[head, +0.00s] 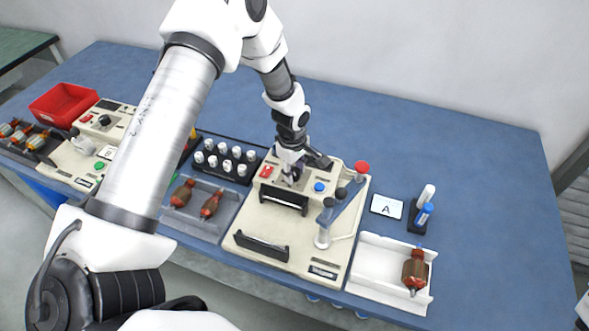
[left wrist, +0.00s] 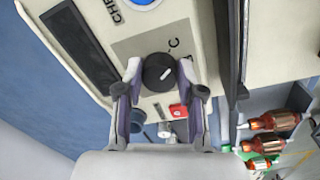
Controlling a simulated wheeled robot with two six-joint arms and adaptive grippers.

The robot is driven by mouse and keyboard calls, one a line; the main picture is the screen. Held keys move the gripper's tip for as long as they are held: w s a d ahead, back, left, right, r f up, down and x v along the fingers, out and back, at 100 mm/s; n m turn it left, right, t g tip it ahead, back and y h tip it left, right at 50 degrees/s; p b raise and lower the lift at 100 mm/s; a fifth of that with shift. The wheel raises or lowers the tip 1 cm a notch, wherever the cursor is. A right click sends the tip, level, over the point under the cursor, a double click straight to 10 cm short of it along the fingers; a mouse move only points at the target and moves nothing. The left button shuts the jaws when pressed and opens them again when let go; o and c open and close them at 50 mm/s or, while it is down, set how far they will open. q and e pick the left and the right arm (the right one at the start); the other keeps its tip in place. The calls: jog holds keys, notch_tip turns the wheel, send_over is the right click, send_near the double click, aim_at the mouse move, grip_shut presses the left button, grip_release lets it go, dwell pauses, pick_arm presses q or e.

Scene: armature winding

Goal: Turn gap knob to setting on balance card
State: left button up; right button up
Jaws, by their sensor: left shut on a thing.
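The gap knob (left wrist: 158,72) is a round black knob with a white pointer mark, on a grey plate of the cream machine (head: 247,214). My left gripper (head: 291,174) reaches down onto the knob, which the head view mostly hides. Its two fingers (left wrist: 159,78) are shut on the knob's sides. The white balance card (head: 386,207) lies right of the machine and shows the letter A.
The machine has a blue button (head: 319,187), a red switch (head: 266,171) and a red-topped post (head: 362,167) near my gripper. A white tray (head: 366,280) holds an armature (head: 415,270) at right. A rack of white-capped bottles (head: 227,157) stands left. The table's back right is clear.

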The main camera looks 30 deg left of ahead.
pick_arm(q)
jog(key=m, duration=0.3)
jog(key=shift+s+m, duration=0.1)
jog(key=shift+m, duration=0.2)
jog(key=m, duration=0.3)
jog(key=shift+a+f+m, duration=0.1)
jog(key=shift+m, duration=0.2)
jog(key=m, duration=0.4)
jog(key=shift+m+h+b, duration=0.3)
jog(key=shift+b, duration=0.05)
jog(key=m, duration=0.4)
jog(key=shift+a+g+b, duration=0.1)
jog(key=shift+g+b, duration=0.2)
jog(key=shift+b, duration=0.05)
jog(key=o, duration=1.1)
jog(key=shift+o, duration=0.2)
notch_tip(320, 180, up, 12)
jog(key=shift+a, duration=0.35)
